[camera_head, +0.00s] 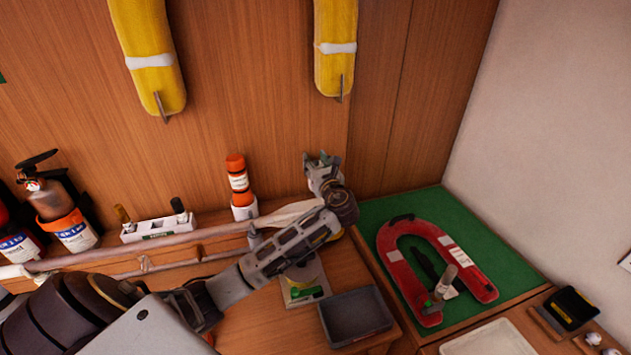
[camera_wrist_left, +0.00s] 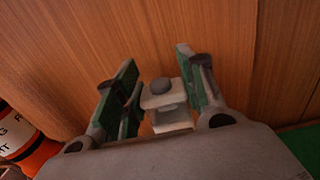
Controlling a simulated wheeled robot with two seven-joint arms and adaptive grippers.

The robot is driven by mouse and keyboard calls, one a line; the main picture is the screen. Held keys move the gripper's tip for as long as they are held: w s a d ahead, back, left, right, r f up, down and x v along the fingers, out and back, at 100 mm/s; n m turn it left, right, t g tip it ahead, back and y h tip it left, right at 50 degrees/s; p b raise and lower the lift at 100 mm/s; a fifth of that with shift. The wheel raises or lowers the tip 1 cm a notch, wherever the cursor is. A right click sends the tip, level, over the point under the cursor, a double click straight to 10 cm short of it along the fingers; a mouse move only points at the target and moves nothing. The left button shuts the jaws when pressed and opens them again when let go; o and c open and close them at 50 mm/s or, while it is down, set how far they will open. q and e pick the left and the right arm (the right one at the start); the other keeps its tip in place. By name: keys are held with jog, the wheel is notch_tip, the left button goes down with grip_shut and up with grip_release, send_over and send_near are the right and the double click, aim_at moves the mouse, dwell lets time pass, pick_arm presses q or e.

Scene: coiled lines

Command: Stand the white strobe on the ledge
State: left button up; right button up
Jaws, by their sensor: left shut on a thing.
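The white strobe (camera_wrist_left: 166,108), a small white block with a dark grey rounded knob on top, shows in the left wrist view between the green-padded fingers of my left gripper (camera_wrist_left: 158,92). The gripper is shut on it. In the head view my left gripper (camera_head: 322,164) is up near the wood wall, above the back ledge (camera_head: 288,216); the strobe is mostly hidden there by the gripper. I cannot tell whether the strobe touches the ledge. My right gripper is not in view.
An orange canister (camera_head: 238,182) stands on the ledge left of the gripper, with a white rack (camera_head: 158,229) and fire extinguishers (camera_head: 62,222) farther left. A grey tray (camera_head: 388,326) is below the arm. A red lifejacket (camera_head: 392,262) lies on a green mat (camera_head: 520,270) at the right.

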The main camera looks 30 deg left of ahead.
pick_arm(q)
jog(key=shift+f, duration=1.2)
jog(key=shift+f+p, duration=0.4)
jog(key=shift+f, duration=1.5)
jog(key=o, duration=1.2)
jog(key=shift+f, duration=0.1)
jog(key=shift+c, duration=0.2)
jog(key=b+v, duration=0.2)
jog(key=v, duration=0.8)
jog(key=shift+s+d+b, duration=0.25)
jog(key=shift+s+b, duration=0.05)
jog(key=shift+s, duration=0.05)
jog(key=shift+s+d, duration=0.4)
jog(key=shift+d, duration=0.1)
